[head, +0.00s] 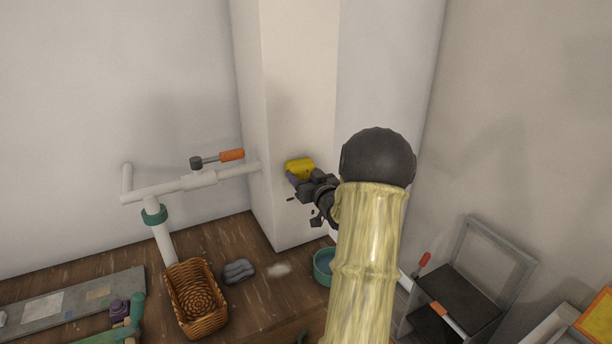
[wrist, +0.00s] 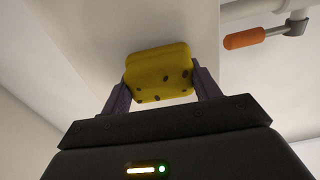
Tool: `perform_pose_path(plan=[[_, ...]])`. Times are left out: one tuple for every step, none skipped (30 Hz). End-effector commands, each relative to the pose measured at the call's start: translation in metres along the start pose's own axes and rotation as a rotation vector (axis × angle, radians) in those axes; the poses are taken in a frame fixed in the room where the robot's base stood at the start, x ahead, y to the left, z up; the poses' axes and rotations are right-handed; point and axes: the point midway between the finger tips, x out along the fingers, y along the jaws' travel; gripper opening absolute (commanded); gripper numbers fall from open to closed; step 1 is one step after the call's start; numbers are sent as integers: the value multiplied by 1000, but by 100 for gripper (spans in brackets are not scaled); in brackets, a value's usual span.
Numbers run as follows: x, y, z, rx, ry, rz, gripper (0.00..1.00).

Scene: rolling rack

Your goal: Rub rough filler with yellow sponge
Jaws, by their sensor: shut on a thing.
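The yellow sponge (head: 300,166) is pinched between the fingers of my gripper (head: 298,178), close to the face of the white column (head: 290,110). In the wrist view the sponge (wrist: 158,62) has dark pores and sits between the two purple-grey fingertips (wrist: 160,82), in front of a pale flat surface. I cannot tell whether it touches that surface. No rough filler can be made out clearly on the column; the sponge and gripper may hide it.
A white pipe (head: 180,186) with an orange-handled valve (head: 231,155) runs into the column from the left, near the sponge. Below are a wicker basket (head: 207,321), a grey lump (head: 239,271) and a teal bowl (head: 322,279). A dark-shelved rack (head: 458,296) stands at right.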

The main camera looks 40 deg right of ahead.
Motion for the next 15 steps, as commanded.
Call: perform_pose_path(plan=[[0, -5, 1, -1, 1, -5, 43], [0, -7, 2, -1, 1, -5, 43], [0, -10, 2, 0, 2, -4, 43], [0, -12, 2, 0, 2, -4, 43], [0, -14, 2, 0, 1, -3, 43], [0, -17, 2, -1, 1, -4, 43], [0, -20, 3, -1, 1, -4, 43], [-1, -22, 3, -1, 1, -4, 43], [-1, -24, 3, -1, 1, -3, 43], [-1, -26, 3, -1, 1, -3, 43], [-1, -28, 3, -1, 1, -2, 43], [-1, -31, 3, -1, 1, -2, 43], [-2, -32, 3, -1, 0, -2, 43], [-2, -34, 3, -1, 0, -2, 43], [-2, -35, 3, -1, 0, -2, 43]])
